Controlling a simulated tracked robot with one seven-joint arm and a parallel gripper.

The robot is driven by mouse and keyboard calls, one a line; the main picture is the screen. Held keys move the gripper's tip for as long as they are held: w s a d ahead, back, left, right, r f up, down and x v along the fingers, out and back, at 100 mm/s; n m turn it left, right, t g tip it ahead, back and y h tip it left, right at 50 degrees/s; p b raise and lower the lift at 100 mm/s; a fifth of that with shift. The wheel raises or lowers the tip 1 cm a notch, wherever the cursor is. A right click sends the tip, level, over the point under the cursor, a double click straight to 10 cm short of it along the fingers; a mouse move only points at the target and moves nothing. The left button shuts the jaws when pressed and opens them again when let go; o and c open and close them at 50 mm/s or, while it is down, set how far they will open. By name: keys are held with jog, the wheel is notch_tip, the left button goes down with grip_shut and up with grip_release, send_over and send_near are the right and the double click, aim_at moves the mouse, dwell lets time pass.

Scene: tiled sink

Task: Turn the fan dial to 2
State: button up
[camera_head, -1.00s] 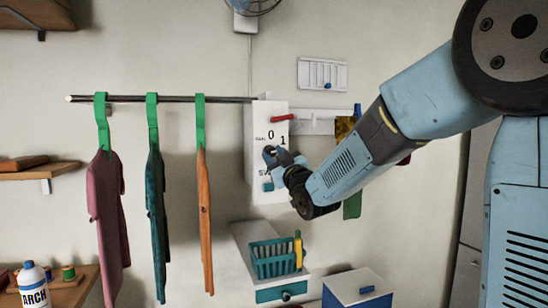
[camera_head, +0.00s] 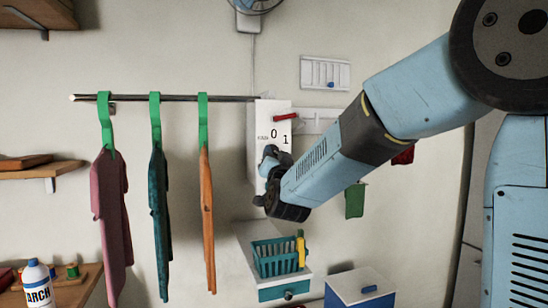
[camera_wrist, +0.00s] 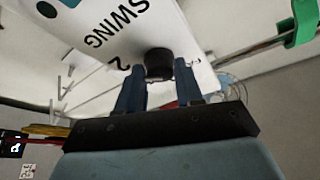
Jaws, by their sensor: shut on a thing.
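The fan dial is a dark round knob (camera_wrist: 159,63) on a white panel in the wrist view. A printed "2" and the word "SWING" show on the panel beside it. My gripper (camera_wrist: 159,79) is shut on the knob, one blue finger on each side. In the head view the white control box (camera_head: 255,140) hangs on the wall, with "0" and "1" visible near its top. My gripper (camera_head: 271,158) is at its front and hides the dial and the box's lower part. I cannot tell where the dial points.
The fan (camera_head: 257,6) is on the wall above. A rail (camera_head: 180,98) with hanging garments runs left of the box. A drawer unit (camera_head: 252,240) with a teal basket (camera_head: 275,258) stands below.

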jog(key=shift+r+m+h, duration=0.1)
jog(key=shift+m+h, duration=0.2)
jog(key=shift+m, duration=0.6)
jog(key=o, duration=1)
jog(key=shift+w, duration=0.1)
jog(key=shift+o, duration=0.2)
jog(key=a+v, duration=0.1)
jog(key=v, duration=1.2)
jog(key=shift+s+d+f, duration=0.25)
jog(key=shift+s+d, duration=0.15)
jog(key=shift+d, duration=0.05)
